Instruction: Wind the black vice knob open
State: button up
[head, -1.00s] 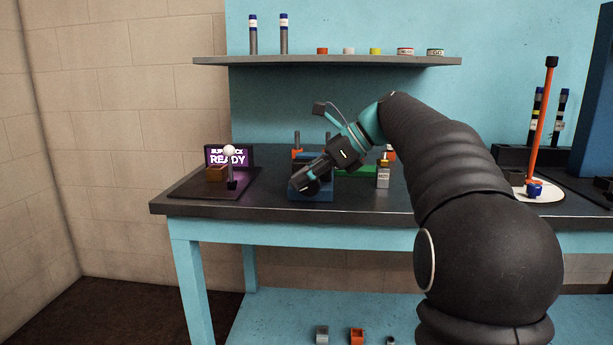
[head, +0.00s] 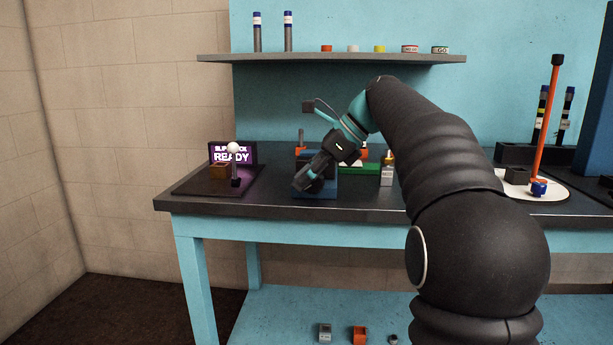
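The blue vice (head: 318,190) stands at the front of the dark bench top, left of its middle, partly behind my gripper. My gripper (head: 303,183) reaches down and left in front of the vice. Its fingertips are at the vice's front, where the black knob would be. The knob itself cannot be made out against the dark fingers. I cannot tell whether the fingers are closed on it or whether they touch it.
A dark pad with a lit "READY" sign (head: 233,153) and a white-topped lever (head: 234,150) is to the left. A small bottle (head: 387,172) and a green block (head: 358,168) are to the right. An orange lever (head: 547,120) stands far right. A shelf (head: 330,58) runs above.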

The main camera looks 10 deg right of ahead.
jog(key=shift+d+r, duration=0.15)
jog(key=v, duration=1.1)
jog(key=shift+d+r, duration=0.25)
jog(key=shift+r, duration=0.05)
jog(key=shift+s+a, duration=0.1)
